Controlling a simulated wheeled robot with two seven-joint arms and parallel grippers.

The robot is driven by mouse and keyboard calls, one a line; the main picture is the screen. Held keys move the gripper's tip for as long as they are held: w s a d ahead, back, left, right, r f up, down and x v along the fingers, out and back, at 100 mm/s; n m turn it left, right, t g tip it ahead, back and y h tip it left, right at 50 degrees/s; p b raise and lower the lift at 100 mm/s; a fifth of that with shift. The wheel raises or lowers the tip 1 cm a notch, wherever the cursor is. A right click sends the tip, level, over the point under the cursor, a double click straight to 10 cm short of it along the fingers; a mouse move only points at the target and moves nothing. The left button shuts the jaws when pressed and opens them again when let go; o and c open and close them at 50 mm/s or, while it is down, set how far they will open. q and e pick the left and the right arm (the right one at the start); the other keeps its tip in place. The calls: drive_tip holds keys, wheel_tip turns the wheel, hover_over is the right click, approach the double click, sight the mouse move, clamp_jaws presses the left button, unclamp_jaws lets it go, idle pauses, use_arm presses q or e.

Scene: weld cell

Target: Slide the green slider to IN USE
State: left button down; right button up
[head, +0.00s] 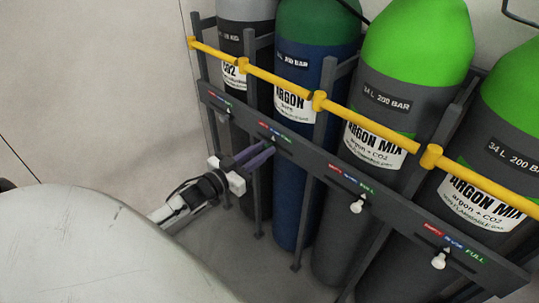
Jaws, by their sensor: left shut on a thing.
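A dark grey rail (312,160) runs across the front of the cylinder rack, with red, blue and green status lettering above each slider place. My left gripper (268,149) reaches in from the left. Its purple fingers are shut on a slider knob at the rail, below the lettering in front of the dark-green-topped argon cylinder (318,32). The fingers hide the knob, so its colour cannot be told. White knobs (357,206) and (439,260) show at the two places to the right. My right gripper is not in view.
A grey-topped cylinder (246,10) stands at the left of the rack, and two bright-green-topped argon mix cylinders (416,40) stand at the right. A yellow bar (285,84) crosses above the rail. Dark rack posts stand near the gripper. Floor left of the rack looks clear.

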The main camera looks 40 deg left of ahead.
use_arm(q)
drive_tip(key=c, duration=1.6)
unclamp_jaws()
drive_tip(key=shift+s, duration=0.1)
drive_tip(key=s, duration=0.6)
drive_tip(key=s+p, duration=0.1)
drive_tip(key=s, duration=0.3)
drive_tip(key=shift+a, duration=0.4)
drive_tip(key=s+d+f+g, duration=0.3)
drive_tip(key=s+d+f, duration=0.1)
drive_tip(key=d, duration=0.5)
drive_tip(key=s+d+f+g+h+p, duration=0.1)
drive_tip(key=s+d+f+g, duration=0.2)
drive_tip(key=d, duration=0.6)
drive_tip(key=s+d+f+m+g+p, duration=0.1)
drive_tip(key=s+d+f+g, duration=0.2)
drive_tip(key=d, duration=0.6)
drive_tip(key=shift+s+d+f, duration=0.15)
drive_tip(key=shift+s+f, duration=0.5)
drive_tip(key=shift+s, duration=0.3)
drive_tip(key=shift+s+d+f, duration=0.1)
drive_tip(key=shift+s+f, duration=0.5)
drive_tip(key=shift+s, duration=0.3)
